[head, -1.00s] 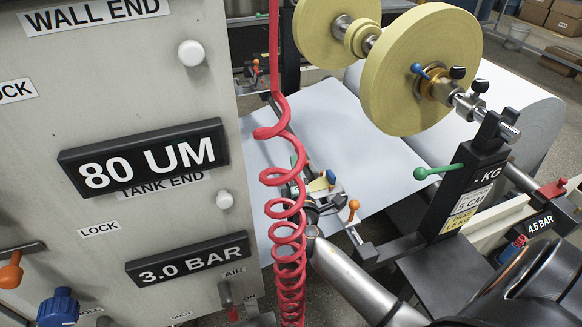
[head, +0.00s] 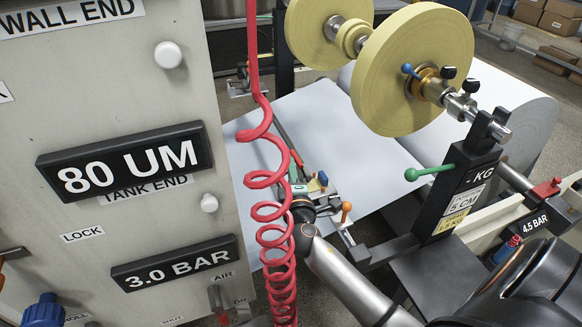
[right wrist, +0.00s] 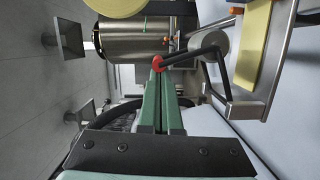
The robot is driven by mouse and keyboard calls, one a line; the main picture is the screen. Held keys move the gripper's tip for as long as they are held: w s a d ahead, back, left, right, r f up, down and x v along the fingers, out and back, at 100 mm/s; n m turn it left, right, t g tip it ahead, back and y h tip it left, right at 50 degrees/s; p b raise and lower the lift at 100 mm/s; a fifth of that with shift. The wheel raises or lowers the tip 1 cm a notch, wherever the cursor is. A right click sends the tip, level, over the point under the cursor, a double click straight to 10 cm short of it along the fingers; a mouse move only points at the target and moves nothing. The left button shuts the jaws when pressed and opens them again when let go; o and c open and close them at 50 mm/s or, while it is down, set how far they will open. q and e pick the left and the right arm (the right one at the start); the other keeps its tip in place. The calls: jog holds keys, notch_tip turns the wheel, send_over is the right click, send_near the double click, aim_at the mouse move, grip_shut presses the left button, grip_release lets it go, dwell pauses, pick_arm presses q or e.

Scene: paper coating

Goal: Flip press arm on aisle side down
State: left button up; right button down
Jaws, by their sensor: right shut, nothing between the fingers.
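In the right wrist view, a black lever (right wrist: 192,53) with a red-orange ball knob (right wrist: 158,64) runs to a grey cylinder beside a metal frame; this looks like the press arm. My right gripper (right wrist: 159,78) has its green fingers shut and empty. Its tips are just at the knob; I cannot tell whether they touch it. In the head view my right arm reaches in from the lower right. My right gripper (head: 294,172) there is small and partly behind the red hose, above the white web (head: 345,135). I cannot clearly pick out the lever there. My left gripper is not in view.
A coiled red hose (head: 267,205) hangs before the gripper. A grey control panel (head: 110,110) fills the left. Yellow rolls (head: 405,70) on a shaft stand at the back right, by a black post (head: 455,195) with a green-knobbed handle (head: 430,172). An orange-knobbed lever (head: 346,208) stands near my wrist.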

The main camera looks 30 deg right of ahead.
aim_at(306, 175)
jog(key=m, duration=0.1)
jog(key=d, duration=0.1)
jog(key=d+m, duration=0.1)
jog(key=shift+s+f+m, duration=0.25)
jog(key=shift+f+m, duration=0.05)
jog(key=shift+f, duration=0.1)
jog(key=shift+s+d+f+m+g+y, duration=0.15)
jog(key=shift+d+f+m+g+y, duration=0.35)
jog(key=shift+m, duration=0.3)
jog(key=shift+s+d+f+m+p, duration=0.1)
jog(key=shift+d+f+m+p, duration=0.3)
jog(key=shift+m, duration=0.3)
jog(key=shift+r, duration=0.1)
